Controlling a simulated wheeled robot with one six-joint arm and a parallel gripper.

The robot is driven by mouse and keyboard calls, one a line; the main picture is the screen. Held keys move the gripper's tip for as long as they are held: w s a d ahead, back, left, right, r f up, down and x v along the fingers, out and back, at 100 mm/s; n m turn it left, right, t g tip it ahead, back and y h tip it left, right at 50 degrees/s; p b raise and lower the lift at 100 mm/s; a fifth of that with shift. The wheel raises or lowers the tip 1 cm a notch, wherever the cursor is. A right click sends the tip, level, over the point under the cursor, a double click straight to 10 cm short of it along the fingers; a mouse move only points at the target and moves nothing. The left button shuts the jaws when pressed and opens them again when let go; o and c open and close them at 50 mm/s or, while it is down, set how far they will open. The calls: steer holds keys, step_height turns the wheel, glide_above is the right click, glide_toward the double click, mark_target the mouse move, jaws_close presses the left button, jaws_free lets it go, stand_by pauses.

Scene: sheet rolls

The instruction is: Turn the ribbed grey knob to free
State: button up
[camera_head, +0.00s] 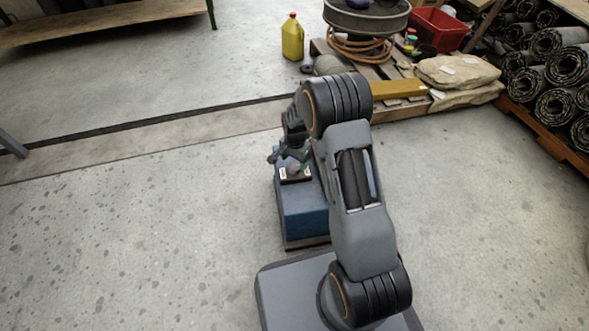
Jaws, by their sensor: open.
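A blue box (303,212) stands on the floor in front of my base. On its top is a small dark plate with pale labels (294,173). A small grey knob (295,168) seems to sit on this plate; it is too small to make out its ribs or which way it is turned. My gripper (277,157) is open, just above the plate at its upper left. I cannot tell whether the fingers touch the knob. My arm hides the right part of the box.
A pallet (408,108) behind the box bears sacks (457,71), a coiled orange hose (362,50) and a red crate (438,29). A yellow canister (292,38) stands left of it. Dark sheet rolls (558,72) are stacked at right. The floor at left is clear.

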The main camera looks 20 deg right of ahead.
mark_target(295, 166)
steer(key=shift+f+b, duration=0.55)
steer(key=shift+f, duration=1.25)
steer(key=shift+c, duration=0.3)
steer(key=c, duration=0.9)
steer(key=shift+o, duration=0.2)
